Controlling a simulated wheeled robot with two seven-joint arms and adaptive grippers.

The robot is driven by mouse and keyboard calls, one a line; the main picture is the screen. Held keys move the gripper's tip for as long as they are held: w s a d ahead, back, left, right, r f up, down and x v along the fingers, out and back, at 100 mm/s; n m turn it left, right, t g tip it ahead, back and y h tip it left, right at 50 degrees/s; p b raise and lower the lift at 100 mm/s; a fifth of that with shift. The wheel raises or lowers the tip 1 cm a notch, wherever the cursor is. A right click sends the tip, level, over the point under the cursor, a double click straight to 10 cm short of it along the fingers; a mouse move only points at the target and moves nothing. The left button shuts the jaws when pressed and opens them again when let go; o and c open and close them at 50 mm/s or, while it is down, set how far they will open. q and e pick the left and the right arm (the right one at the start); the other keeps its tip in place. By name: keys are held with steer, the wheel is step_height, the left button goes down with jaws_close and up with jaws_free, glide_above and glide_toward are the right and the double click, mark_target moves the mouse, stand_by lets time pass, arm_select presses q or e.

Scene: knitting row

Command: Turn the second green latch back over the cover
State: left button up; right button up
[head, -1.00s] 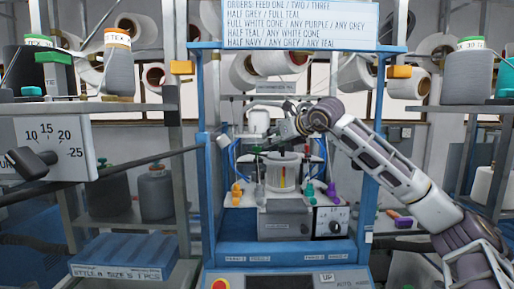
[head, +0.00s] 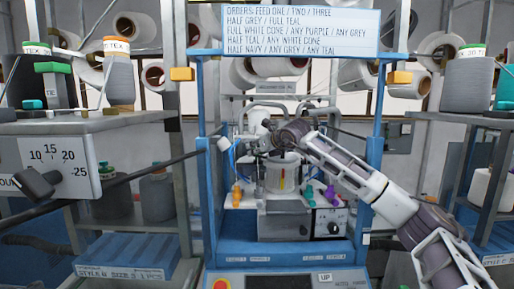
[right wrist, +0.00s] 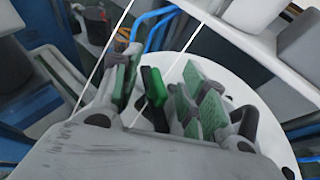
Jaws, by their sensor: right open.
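My right gripper (right wrist: 165,92) is open in the right wrist view, with green textured pads on its fingers. A bright green latch with a dark base (right wrist: 152,86) stands between the fingers, nearer the left one; I cannot tell whether they touch. The white round cover (right wrist: 262,90) lies under and to the right of the fingers. In the head view my right gripper (head: 262,142) is above the white cylinder (head: 283,178) in the blue frame, and the arm hides much of its top. The latches are too small or hidden there. My left gripper is out of view.
Blue posts (head: 208,170) flank the work space. A yellow piece (head: 237,193), a purple piece (head: 331,195) and a dial box (head: 333,223) sit around the cylinder. Thin white threads cross the wrist view near the fingers. Shelves with yarn cones stand on both sides.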

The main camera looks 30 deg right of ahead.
steer(key=shift+w+f, duration=0.1)
steer(key=shift+w, duration=0.15)
jaws_close()
stand_by(0.3)
stand_by(0.9)
jaws_free()
steer(key=v, duration=0.7)
steer(key=shift+s, duration=0.3)
stand_by(0.3)
